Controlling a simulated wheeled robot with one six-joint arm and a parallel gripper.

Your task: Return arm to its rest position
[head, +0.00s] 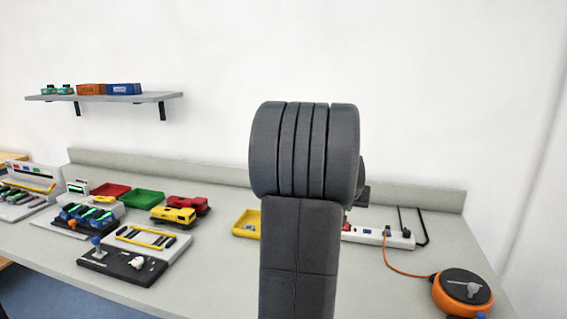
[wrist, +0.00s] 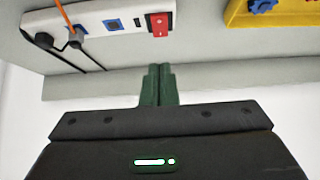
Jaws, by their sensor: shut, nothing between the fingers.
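My arm, dark grey, rises in the middle of the head view and hides part of the workbench (head: 220,265) behind it. My gripper (wrist: 158,70) shows in the wrist view, with its two dark green fingers together and nothing between them. In that view, the fingertips point toward the bench's back edge. A white power strip (wrist: 95,22) with a red switch lies beyond them and to the left, apart from the fingers. In the head view the gripper's fingers are hidden behind my arm.
A yellow tray (head: 246,225) stands left of my arm. An orange cable reel (head: 462,292) sits at the bench's right end. Red and yellow toy vehicles (head: 174,215), a green tray (head: 142,198) and control panels (head: 123,262) crowd the left. A wall shelf (head: 130,98) hangs above.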

